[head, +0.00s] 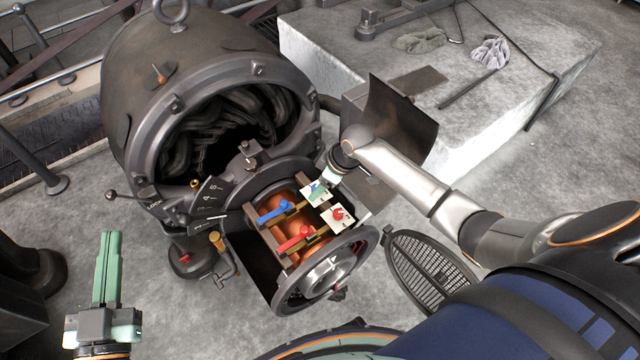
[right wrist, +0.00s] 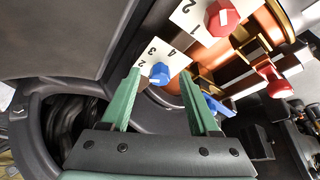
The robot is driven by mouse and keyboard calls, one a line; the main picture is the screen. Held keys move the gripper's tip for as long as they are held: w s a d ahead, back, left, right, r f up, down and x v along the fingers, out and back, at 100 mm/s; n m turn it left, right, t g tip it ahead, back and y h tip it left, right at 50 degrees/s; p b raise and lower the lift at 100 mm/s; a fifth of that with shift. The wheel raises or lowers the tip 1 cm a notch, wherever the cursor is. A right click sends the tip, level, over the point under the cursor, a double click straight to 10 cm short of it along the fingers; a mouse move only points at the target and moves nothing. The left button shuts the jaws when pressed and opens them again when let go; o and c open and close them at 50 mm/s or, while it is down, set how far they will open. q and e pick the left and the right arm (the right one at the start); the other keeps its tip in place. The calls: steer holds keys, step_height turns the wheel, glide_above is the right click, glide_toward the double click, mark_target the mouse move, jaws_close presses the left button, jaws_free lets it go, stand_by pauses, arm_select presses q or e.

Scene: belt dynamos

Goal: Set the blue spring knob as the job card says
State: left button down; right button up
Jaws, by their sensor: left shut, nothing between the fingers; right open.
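The blue spring knob (right wrist: 158,73) sits on a white dial plate (right wrist: 177,59) with numerals including 3 and 4; I cannot tell which one its mark meets. My right gripper (right wrist: 161,80) is open, its green fingers on either side of the knob in the picture; contact is unclear. In the head view the right gripper (head: 324,181) partly hides the blue knob's plate (head: 313,196). A red knob (right wrist: 222,18) sits on its own white plate, also seen in the head view (head: 338,213). My left gripper (head: 109,250) is shut and empty at lower left. I see no job card.
The knobs belong to an open dynamo (head: 190,90) with a copper commutator (head: 285,205), a blue lever (head: 274,211) and a red lever (head: 293,241). A numbered scale (head: 208,197) is at its left. A round grille (head: 425,268) stands right of the front wheel.

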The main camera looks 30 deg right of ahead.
jaws_close()
stand_by(0.3)
stand_by(0.3)
